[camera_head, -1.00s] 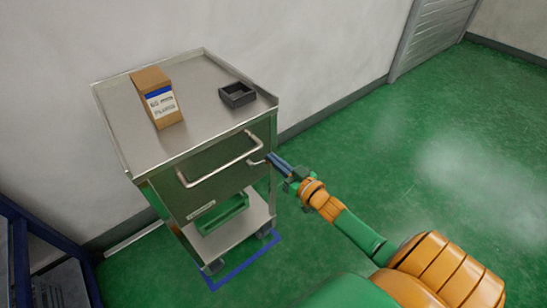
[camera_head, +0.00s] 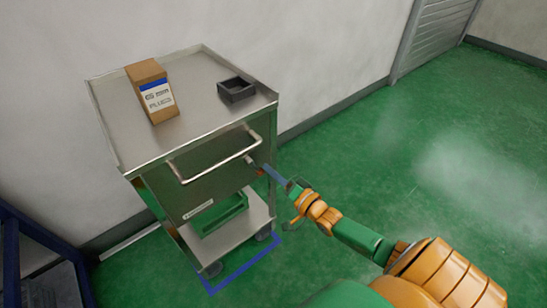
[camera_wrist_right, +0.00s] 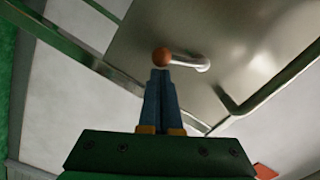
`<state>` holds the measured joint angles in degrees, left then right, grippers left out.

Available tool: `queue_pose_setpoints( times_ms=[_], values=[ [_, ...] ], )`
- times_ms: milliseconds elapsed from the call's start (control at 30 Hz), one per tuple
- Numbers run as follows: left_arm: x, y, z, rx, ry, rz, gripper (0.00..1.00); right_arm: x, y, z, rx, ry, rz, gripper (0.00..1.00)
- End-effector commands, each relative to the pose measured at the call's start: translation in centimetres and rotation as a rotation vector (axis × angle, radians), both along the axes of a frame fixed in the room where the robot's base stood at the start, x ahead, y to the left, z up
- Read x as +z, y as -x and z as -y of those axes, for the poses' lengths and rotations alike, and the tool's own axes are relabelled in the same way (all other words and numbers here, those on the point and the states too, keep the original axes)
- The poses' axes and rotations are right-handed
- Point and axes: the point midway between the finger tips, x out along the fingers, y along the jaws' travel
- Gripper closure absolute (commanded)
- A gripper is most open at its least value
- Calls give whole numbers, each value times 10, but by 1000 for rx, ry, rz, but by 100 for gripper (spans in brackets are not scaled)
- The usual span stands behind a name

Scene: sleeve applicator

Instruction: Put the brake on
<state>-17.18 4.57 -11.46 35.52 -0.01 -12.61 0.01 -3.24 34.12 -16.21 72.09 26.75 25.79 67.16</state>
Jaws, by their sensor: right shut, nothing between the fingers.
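A steel cart (camera_head: 190,145) stands by the wall, with a bar handle (camera_head: 215,163) across its front. A short bent metal lever (camera_wrist_right: 196,64) with an orange ball knob (camera_wrist_right: 162,57) sticks out from the cart's front, under one end of the bar handle; I take it for the brake. My right gripper (camera_head: 264,168) is shut and empty. In the right wrist view its blue fingertips (camera_wrist_right: 160,74) meet the knob's lower edge; whether they touch it I cannot tell. In the head view the fingers partly hide the lever. My left gripper is out of view.
A cardboard box (camera_head: 152,92) and a black tray (camera_head: 236,90) sit on the cart top. A green crate (camera_head: 218,214) is on its lower shelf. A blue floor outline (camera_head: 243,265) shows below. A blue frame (camera_head: 40,235) stands at left. Floor at right is clear.

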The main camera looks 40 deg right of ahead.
Motion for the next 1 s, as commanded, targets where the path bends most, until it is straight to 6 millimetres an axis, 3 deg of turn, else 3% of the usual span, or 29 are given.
queue_pose_setpoints(
  times_ms=[500,1000],
  values=[
    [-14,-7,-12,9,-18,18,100,-13,1,-15,2,-326,-27,100],
    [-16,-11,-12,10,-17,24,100,-14,1,-18,1,-395,-31,100]
  ],
)
